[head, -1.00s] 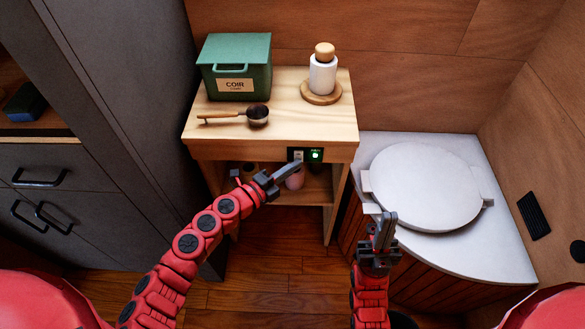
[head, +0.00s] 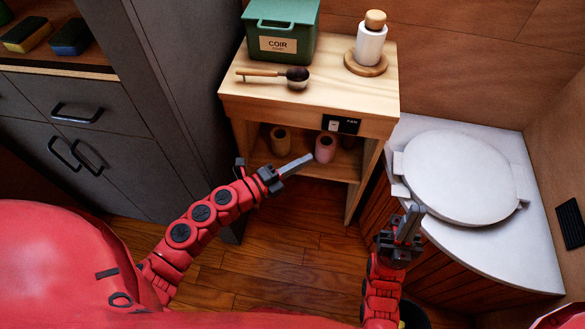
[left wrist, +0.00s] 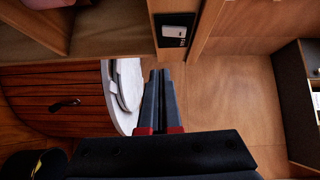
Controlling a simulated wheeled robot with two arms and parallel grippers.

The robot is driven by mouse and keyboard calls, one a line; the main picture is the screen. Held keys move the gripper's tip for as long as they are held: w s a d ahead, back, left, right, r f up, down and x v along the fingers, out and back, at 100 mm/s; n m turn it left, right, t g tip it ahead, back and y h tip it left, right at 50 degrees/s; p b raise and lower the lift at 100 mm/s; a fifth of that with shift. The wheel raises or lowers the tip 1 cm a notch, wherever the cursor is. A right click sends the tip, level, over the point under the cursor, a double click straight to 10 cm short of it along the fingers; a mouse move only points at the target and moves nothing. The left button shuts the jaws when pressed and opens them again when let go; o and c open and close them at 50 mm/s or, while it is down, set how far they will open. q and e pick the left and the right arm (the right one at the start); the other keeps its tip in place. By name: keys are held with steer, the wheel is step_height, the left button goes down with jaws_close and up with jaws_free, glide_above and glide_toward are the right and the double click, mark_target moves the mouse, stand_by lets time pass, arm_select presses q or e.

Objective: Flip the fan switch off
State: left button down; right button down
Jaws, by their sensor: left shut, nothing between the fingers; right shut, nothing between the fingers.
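The fan switch panel (head: 340,124) is a small black plate on the front edge of the wooden shelf unit. It has a white switch and the label FAN, and no green light shows on it. The panel also shows in the left wrist view (left wrist: 174,32), just above and right of my fingertips. My left gripper (head: 308,158) is shut and empty, below and left of the panel and apart from it in the head view. My right gripper (head: 413,214) is shut and empty, in front of the white corner bench.
On the shelf unit (head: 330,85) stand a green COIR box (head: 282,30), a wooden-handled scoop (head: 297,76) and a white bottle (head: 370,42). Small rolls lie on its lower shelf. A round white lid (head: 458,175) sits on the bench at right. Grey cabinets stand at left.

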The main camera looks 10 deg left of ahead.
arm_select(q)
steer(key=shift+v, duration=1.65)
steer(key=shift+s+f, duration=0.1)
